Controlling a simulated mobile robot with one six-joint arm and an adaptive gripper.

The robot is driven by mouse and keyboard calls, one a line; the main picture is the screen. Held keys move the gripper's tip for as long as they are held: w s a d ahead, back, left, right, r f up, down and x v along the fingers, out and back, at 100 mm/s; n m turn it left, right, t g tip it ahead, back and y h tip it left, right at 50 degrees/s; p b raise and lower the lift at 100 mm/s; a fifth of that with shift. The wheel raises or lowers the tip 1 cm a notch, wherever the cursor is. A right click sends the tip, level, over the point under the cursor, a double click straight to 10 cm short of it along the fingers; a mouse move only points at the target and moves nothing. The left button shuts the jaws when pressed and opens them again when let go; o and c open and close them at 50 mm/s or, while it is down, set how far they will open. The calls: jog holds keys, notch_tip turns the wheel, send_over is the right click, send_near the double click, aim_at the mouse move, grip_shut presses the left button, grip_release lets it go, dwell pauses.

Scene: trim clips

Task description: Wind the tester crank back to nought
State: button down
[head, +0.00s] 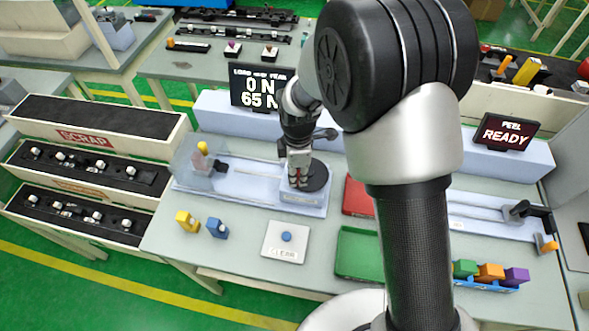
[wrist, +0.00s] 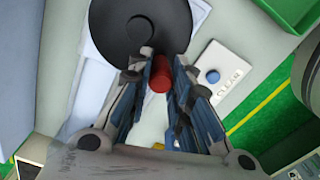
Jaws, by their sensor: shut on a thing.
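The tester crank is a black round disc (head: 318,180) at the right end of the pale tester base (head: 240,183). It also fills the upper left of the wrist view (wrist: 115,28). My gripper (head: 299,172) reaches down over the disc. In the wrist view my gripper (wrist: 160,62) is shut on the red crank handle (wrist: 160,78), with one finger on each side of it. The handle is near the disc's rim; fingers hide part of it. The tester display (head: 262,88) shows 0 N load and 65 N peak.
The CLEAR pad with a blue button (head: 287,237) lies in front of the crank. A green tray (head: 358,253) and a red tray (head: 359,196) are to its right. Yellow (head: 187,221) and blue (head: 217,228) clips stand at front left. The peel display (head: 506,132) reads READY.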

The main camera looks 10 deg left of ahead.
jog(key=n, duration=0.2)
jog(key=d+n, duration=0.2)
jog(key=n, duration=0.1)
jog(key=shift+s+d+n, duration=0.1)
jog(key=shift+s+n, duration=0.2)
jog(key=shift+s, duration=0.1)
dwell(0.3)
jog(key=c, duration=1.5)
grip_release()
jog(key=shift+o, duration=0.2)
notch_tip(320, 180, up, 12)
